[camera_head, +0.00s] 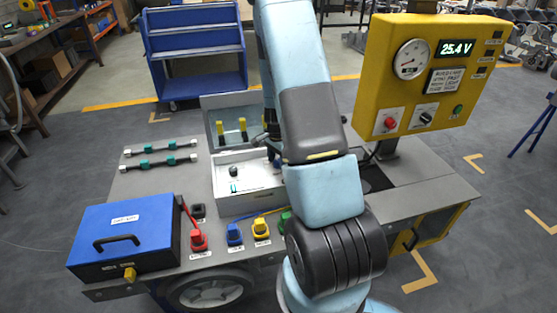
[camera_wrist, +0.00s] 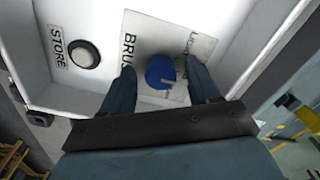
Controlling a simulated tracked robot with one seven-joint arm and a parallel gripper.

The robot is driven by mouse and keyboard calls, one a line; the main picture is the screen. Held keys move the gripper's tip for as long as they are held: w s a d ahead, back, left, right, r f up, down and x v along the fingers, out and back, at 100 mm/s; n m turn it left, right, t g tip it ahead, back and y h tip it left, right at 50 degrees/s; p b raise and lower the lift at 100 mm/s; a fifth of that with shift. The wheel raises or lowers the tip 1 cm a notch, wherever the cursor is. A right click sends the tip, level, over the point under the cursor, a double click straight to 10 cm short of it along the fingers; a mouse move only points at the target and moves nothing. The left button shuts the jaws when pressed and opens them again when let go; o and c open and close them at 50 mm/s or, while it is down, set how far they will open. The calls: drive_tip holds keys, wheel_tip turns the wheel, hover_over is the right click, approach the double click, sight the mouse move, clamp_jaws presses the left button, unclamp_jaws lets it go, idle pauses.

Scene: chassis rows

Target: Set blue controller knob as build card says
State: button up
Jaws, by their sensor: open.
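The blue controller knob (camera_wrist: 158,74) shows in the wrist view on a white panel (camera_wrist: 90,15), with a pale pointer mark on its right side. A partly covered label beside it begins "BRU". My gripper (camera_wrist: 160,65) is open, with one finger on each side of the knob; whether either touches it I cannot tell. In the head view the white controller box (camera_head: 250,204) stands on the grey chassis, and my arm hides the blue knob.
A yellow panel (camera_head: 385,75) with a gauge and "25.4 V" display stands at right. A blue case (camera_head: 125,236) lies at front left. Red (camera_head: 198,241), blue (camera_head: 235,235) and yellow (camera_head: 261,229) connectors line the front edge. A blue trolley (camera_head: 195,55) stands behind.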

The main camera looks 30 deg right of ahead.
drive_tip(key=c, duration=1)
drive_tip(key=shift+d, duration=0.3)
drive_tip(key=shift+c, duration=0.2)
drive_tip(key=shift+a, duration=0.3)
drive_tip(key=n, duration=0.3)
drive_tip(key=shift+a, duration=0.1)
drive_tip(key=n, duration=0.4)
drive_tip(key=shift+s, duration=0.1)
drive_tip(key=shift+n, duration=1.5)
drive_tip(key=shift+s, duration=0.1)
